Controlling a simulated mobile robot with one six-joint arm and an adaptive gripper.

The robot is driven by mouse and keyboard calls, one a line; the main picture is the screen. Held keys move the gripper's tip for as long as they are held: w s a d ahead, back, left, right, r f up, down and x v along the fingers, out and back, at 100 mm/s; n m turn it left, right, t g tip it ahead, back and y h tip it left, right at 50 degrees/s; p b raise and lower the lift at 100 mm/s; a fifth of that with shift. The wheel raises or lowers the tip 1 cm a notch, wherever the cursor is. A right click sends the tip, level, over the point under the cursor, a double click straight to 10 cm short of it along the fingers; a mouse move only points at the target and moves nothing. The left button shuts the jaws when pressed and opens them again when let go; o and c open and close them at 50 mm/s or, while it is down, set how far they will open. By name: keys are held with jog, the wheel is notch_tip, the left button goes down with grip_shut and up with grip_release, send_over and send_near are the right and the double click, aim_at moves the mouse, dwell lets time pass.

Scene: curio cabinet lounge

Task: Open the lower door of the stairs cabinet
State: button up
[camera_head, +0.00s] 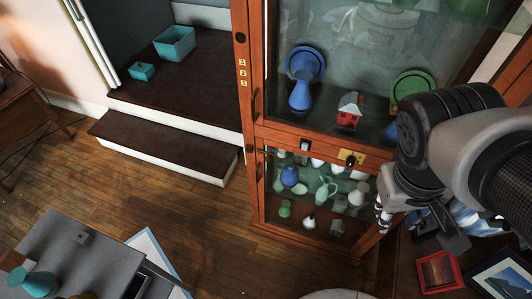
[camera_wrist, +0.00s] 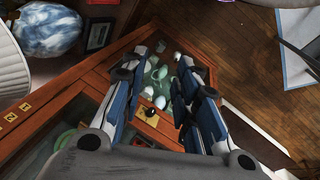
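The stairs cabinet (camera_head: 242,120) is a tall reddish-wood case with glass doors, standing right of the carpeted steps. Its lower door (camera_head: 258,190) looks shut, with green, blue and white vessels behind the glass. A small dark handle shows near the lower door's left edge. A brass plate (camera_head: 346,157) with a dark knob sits on the rail above the lower door; it also shows between my fingers in the wrist view (camera_wrist: 140,142). My gripper (camera_head: 405,222) is at the cabinet's right side in the head view. In the wrist view my gripper (camera_wrist: 170,58) is open and empty.
Framed pictures (camera_head: 438,271) and a blue-white round object (camera_wrist: 48,30) stand right of the cabinet, close to my arm. A grey table (camera_head: 75,245) is at the lower left. Wooden floor (camera_head: 190,215) lies free before the cabinet.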

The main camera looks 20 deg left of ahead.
aim_at(257, 177)
jog(key=w+a+f+n+h+p, duration=0.1)
jog(key=w+a+f+n+h, duration=0.1)
jog(key=w+f+n+h, duration=0.3)
jog(key=w+a+n+h+p, duration=0.1)
jog(key=w+a+n+h, duration=0.15)
jog(key=w, duration=0.45)
jog(key=w+a+f+n+t+h+p, duration=0.1)
jog(key=w+a+f+n+t, duration=0.25)
jog(key=a+f+n, duration=0.2)
jog(key=w+a+f+n+t+h+p, duration=0.1)
jog(key=w+a+f+n+t, duration=0.3)
jog(key=a, duration=0.3)
jog(key=s+a+f+n+t+y+p, duration=0.1)
jog(key=s+a+f+n+t+y, duration=0.35)
jog(key=f, duration=0.45)
jog(key=s+a+f+n+t+y+p, duration=0.1)
jog(key=s+a+f+n+y, duration=0.2)
jog(key=a+f+n+y, duration=0.35)
jog(key=s+a+f+n+t+y+p, duration=0.1)
jog(key=s+a+f+n+t+y, duration=0.25)
jog(key=f+n, duration=0.45)
jog(key=shift+m, duration=0.9)
jog(key=w+b, duration=0.1)
jog(key=w, duration=0.4)
jog(key=w+a+f+b, duration=0.1)
jog(key=w, duration=0.5)
jog(key=w+a+f+b, duration=0.1)
jog(key=w, duration=0.4)
jog(key=shift+w+a+f, duration=0.1)
jog(key=shift+w, duration=0.1)
